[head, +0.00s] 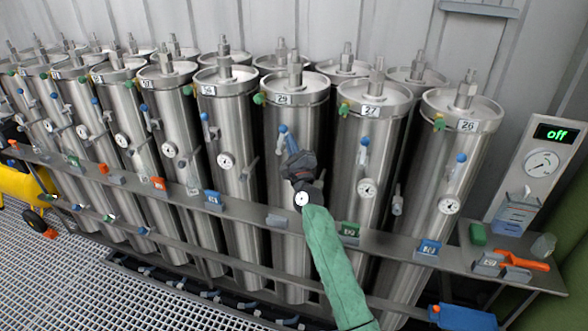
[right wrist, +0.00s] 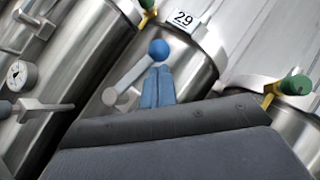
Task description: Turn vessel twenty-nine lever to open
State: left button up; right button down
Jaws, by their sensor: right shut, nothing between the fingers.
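Vessel twenty-nine (head: 284,115) is a steel cylinder in the middle of the front row, with its "29" label (head: 283,99) near the top. The label also shows in the right wrist view (right wrist: 184,20). Its lever has a blue ball (head: 283,129) and a grey handle slanting down to the left in the right wrist view, where the ball (right wrist: 159,49) is clear. My right gripper (head: 291,146) is shut and empty. Its blue fingertips (right wrist: 157,86) are right by the ball; I cannot tell whether they touch. My left gripper is not in view.
Neighbouring vessel twenty-seven (head: 372,125) stands close on the right, with its own blue-ball lever. A metal rail (head: 320,233) with coloured blocks crosses in front of the vessels. A panel (head: 540,160) at right reads "off". Grated floor (head: 110,270) lies at lower left.

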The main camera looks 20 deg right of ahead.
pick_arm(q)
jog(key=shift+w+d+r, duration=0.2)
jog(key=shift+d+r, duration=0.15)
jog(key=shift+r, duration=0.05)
pick_arm(e)
jog(key=shift+w+a+r, duration=0.3)
jog(key=shift+a+r, duration=0.1)
jog(key=shift+a, duration=0.05)
